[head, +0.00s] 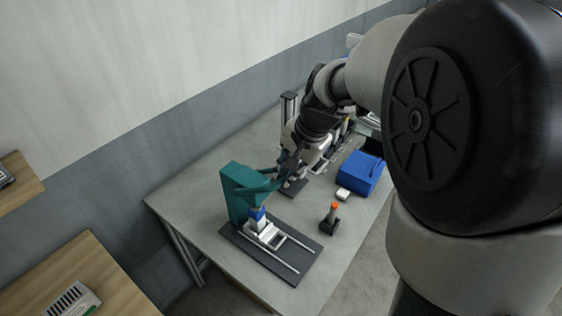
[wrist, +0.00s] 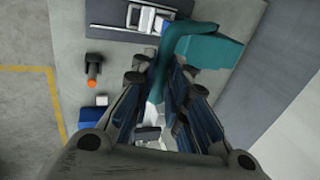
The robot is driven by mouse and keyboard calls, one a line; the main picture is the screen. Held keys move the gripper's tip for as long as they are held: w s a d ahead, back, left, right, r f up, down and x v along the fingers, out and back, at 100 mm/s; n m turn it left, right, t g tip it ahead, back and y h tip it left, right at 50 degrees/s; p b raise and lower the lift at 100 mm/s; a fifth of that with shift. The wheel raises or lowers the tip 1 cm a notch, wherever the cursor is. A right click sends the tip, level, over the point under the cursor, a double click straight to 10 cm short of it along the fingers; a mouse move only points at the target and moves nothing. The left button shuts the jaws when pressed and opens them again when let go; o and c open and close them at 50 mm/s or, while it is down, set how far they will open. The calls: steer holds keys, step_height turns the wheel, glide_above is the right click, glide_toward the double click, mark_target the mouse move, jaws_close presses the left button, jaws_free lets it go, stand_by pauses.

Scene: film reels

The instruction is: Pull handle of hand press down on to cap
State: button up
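The teal hand press (head: 240,196) stands upright on a dark base plate at the near end of the grey table. Its teal handle (head: 268,185) reaches out towards my gripper (head: 290,163). Under the press head, a blue piece (head: 258,214), perhaps the cap, sits above a white fixture (head: 265,232). In the wrist view, the press body (wrist: 218,52) is at upper right and the handle (wrist: 172,48) runs down between my fingers (wrist: 158,66). The fingers stand apart on either side of it; I cannot tell whether they touch it.
An orange-topped dark tool (head: 331,218) stands right of the base plate. A blue box (head: 361,172) and a small white block (head: 343,194) lie farther back. Wooden surfaces (head: 85,285) are at left, apart from the table. A grey wall runs behind.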

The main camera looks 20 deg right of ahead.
steer(key=o, duration=0.4)
steer(key=shift+s+d+f, duration=0.15)
steer(key=shift+s+f, duration=0.1)
steer(key=shift+s, duration=0.1)
steer(key=shift+o, duration=0.3)
steer(key=shift+w+r, duration=0.1)
steer(key=v, duration=1.2)
steer(key=s+a+f+n+h+b, duration=0.1)
steer(key=s+a+f+n+b, duration=0.2)
steer(key=s, duration=0.6)
steer(key=s+a+f+n+t+h+b, duration=0.1)
steer(key=s+a+f+n+b, duration=0.2)
steer(key=s+f+n, duration=0.5)
steer(key=shift+s+a+f, duration=0.4)
steer(key=shift+s+a, duration=0.3)
steer(key=shift+s, duration=0.3)
